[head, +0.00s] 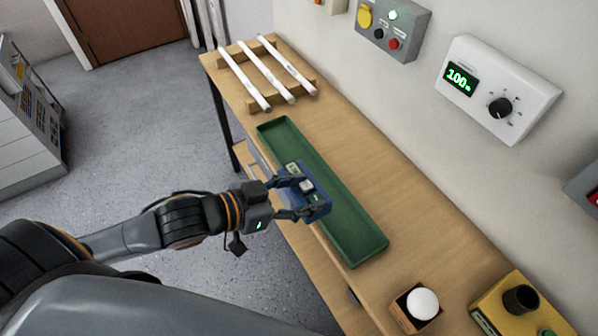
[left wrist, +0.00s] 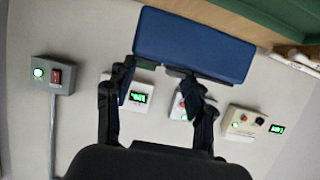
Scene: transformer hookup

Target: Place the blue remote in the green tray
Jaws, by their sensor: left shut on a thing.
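The blue remote (head: 318,206) is held between the fingers of my left gripper (head: 297,198), which is shut on it. In the head view the remote is over the near long side of the green tray (head: 352,232); its exact height above the tray is hard to tell. In the left wrist view the blue remote (left wrist: 194,45) spans the fingertips of my left gripper (left wrist: 160,80). Part of the green tray (left wrist: 262,17) shows at the top right there. The visible part of the tray floor is empty. My right gripper is not in view.
The tray lies on a wooden bench (head: 370,170). White tubes (head: 268,72) rest on a wooden rack at the far end. A white ball in a small box (head: 408,312) and a yellow box (head: 515,308) are at the near end. Control boxes (head: 498,90) hang on the wall.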

